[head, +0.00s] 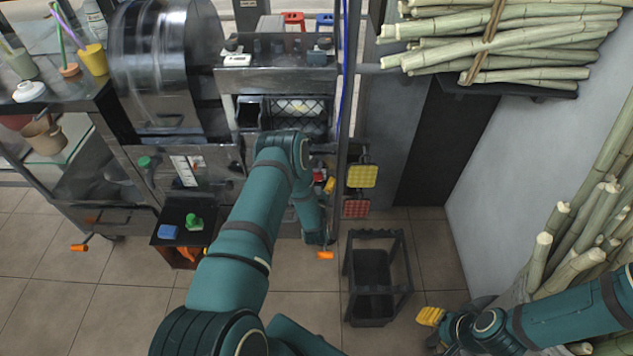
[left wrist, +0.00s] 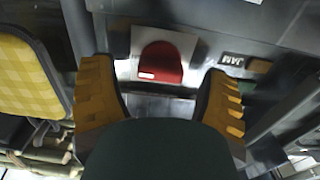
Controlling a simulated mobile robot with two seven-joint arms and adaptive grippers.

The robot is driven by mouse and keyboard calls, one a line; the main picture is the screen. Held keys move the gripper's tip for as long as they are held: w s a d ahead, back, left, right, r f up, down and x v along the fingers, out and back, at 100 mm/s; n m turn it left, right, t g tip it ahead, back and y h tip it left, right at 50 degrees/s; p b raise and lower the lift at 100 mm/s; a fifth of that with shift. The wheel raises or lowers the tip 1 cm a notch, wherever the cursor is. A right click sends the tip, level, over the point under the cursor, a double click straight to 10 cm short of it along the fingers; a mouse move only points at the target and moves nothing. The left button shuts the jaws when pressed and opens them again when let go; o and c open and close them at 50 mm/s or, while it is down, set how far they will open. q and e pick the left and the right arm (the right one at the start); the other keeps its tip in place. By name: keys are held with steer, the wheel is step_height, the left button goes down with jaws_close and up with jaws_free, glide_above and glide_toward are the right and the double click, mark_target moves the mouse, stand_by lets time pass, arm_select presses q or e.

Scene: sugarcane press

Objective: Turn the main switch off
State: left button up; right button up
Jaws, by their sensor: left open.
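The main switch looks like the red, round-topped switch (left wrist: 161,63) on a pale plate in the left wrist view. My left gripper (left wrist: 159,80) is open, with one yellow-padded finger on each side of the switch. A gap shows between each finger and the red part; I cannot tell any contact. In the head view my left gripper (head: 325,184) is at the front of the press machine, mostly hidden by its own arm, with a bit of red showing beside it. My right gripper (head: 431,316) is low at the right, away from the machine; its finger gap is unclear.
A yellow checkered panel (head: 362,176) and a red one (head: 356,208) stick out just right of my left gripper. A black open-framed bin (head: 372,285) stands on the floor. Cane bundles (head: 500,40) fill the right side. Tiled floor is free in front.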

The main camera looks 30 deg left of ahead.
arm_select(q)
steer(key=c, duration=1.2)
steer(key=shift+n, duration=0.3)
steer(key=shift+s+a+f+n, duration=0.1)
steer(key=shift+n, duration=4.2)
steer(key=shift+a+f+n, duration=0.1)
steer(key=shift+n, duration=4.2)
